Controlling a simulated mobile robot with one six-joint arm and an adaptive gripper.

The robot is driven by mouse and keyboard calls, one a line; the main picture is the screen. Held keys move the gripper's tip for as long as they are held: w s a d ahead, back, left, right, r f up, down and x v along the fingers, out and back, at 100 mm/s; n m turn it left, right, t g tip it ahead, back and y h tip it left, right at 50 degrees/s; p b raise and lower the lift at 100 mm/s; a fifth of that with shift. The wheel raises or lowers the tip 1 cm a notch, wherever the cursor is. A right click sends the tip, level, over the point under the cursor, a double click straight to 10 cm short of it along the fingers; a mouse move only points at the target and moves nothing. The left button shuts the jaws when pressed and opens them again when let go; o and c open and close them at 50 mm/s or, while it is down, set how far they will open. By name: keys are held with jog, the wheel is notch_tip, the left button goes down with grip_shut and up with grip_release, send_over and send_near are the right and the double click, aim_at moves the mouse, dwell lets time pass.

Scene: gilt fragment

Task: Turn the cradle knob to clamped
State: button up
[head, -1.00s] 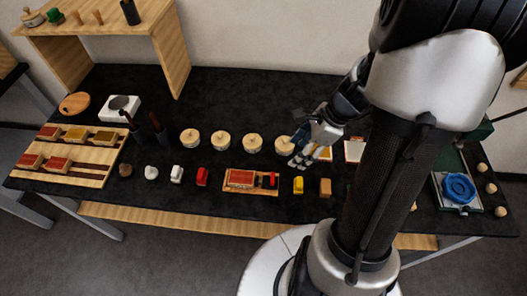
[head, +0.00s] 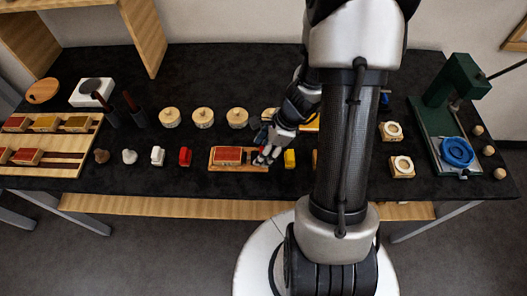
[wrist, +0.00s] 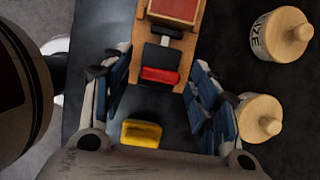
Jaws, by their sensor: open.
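The wooden cradle (head: 217,164) lies on the dark table in the head view, with a red block (head: 229,153) set in it. In the wrist view, the cradle (wrist: 137,62) enters from the top, with the red block (wrist: 174,9) at the top edge. Below the block is a black part with a red knob (wrist: 160,75) across its end. My gripper (head: 264,157) is over the cradle's right end and hides the knob in the head view. In the wrist view, my gripper (wrist: 160,88) is open, one finger on each side of the knob. I cannot tell its height.
A yellow block (head: 289,158) stands just right of the cradle. Round lidded wooden pots (head: 203,118) stand behind it; two show at right in the wrist view (wrist: 262,118). A red block (head: 185,156) and a white one (head: 157,156) stand to the left. A green press (head: 433,125) stands far right.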

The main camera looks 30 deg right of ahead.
jog(key=shift+f, duration=0.1)
jog(key=shift+c, duration=0.4)
jog(key=c, duration=1)
jog(key=shift+n+p, duration=0.35)
jog(key=shift+n, duration=0.05)
jog(key=n+p, duration=0.1)
jog(key=n, duration=0.1)
jog(key=n+g+y+p, duration=0.1)
jog(key=shift+w+n+g, duration=0.15)
jog(key=shift+n+g, duration=0.15)
jog(key=shift+n, duration=0.1)
jog(key=n+g+p, duration=0.1)
jog(key=n, duration=0.1)
jog(key=n+p, duration=0.1)
jog(key=n, duration=0.1)
jog(key=shift+w+n+g, duration=0.15)
jog(key=shift+n+g, duration=0.15)
jog(key=shift+g, duration=0.1)
jog(key=n, duration=0.2)
jog(key=n+g+p, duration=0.1)
jog(key=n, duration=0.1)
jog(key=shift+w+g+h, duration=0.15)
jog(key=shift+g+h, duration=0.15)
jog(key=shift+h, duration=0.1)
jog(key=shift+a+n+g+h+p, duration=0.15)
jog(key=shift+n+g+h+p, duration=0.35)
jog(key=shift+n, duration=1.7)
